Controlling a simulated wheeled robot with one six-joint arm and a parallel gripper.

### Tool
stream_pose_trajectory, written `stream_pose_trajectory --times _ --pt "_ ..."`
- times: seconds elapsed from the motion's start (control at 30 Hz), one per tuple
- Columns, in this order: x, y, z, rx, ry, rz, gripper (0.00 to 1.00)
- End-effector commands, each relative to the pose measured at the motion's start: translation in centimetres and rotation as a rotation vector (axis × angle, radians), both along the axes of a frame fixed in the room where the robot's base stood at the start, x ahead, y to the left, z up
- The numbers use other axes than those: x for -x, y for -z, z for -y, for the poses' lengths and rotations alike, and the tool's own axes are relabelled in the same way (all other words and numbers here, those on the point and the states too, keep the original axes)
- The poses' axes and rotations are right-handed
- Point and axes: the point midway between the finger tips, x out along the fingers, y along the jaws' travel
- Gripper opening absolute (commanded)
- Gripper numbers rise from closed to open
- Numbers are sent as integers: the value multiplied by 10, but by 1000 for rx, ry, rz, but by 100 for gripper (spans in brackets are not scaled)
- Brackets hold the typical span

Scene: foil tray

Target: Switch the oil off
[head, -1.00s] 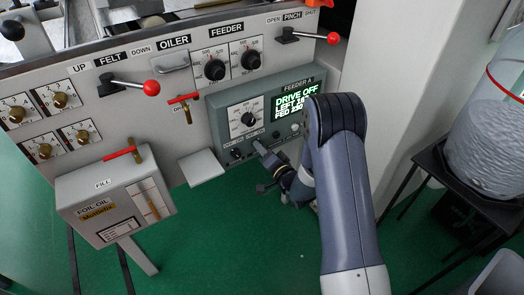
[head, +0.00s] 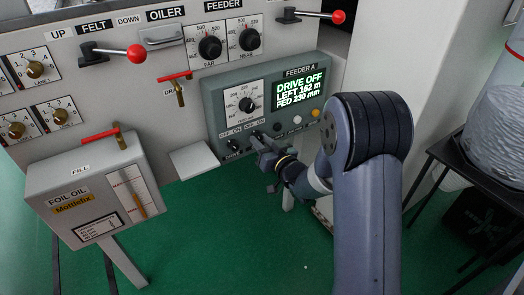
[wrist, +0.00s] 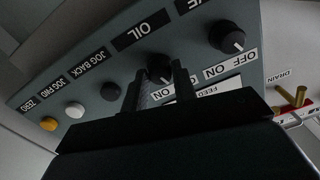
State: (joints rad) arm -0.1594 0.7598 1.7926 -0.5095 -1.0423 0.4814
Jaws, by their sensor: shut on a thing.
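The oil knob (wrist: 160,66) is a small black rotary knob on the feeder panel, beside the label OIL (wrist: 140,30) and with OFF/ON marks. My gripper (wrist: 159,82) has one finger on each side of it and is shut on it. In the head view my gripper (head: 264,143) reaches the lower edge of the feeder panel (head: 212,98), where the knob is mostly hidden. The fingers cover part of the knob, so I cannot tell which mark it points at.
A black button (wrist: 110,91), a white button (wrist: 75,110) and a yellow button (wrist: 48,124) lie on the other side. The display (head: 299,90) reads DRIVE OFF. The foil oil tank (head: 80,203) stands at left.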

Motion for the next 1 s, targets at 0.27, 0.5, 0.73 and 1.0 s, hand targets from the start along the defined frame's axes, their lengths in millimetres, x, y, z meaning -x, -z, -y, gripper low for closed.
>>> stream_pose_trajectory --times 0.27,0.5,0.73,1.0 --pt "-1 1 0 125 1 89 4" --pt "-1 0 0 174 1 121 4" --pt "-1 -1 0 185 0 128 4" --pt "-1 -2 0 184 1 128 29"
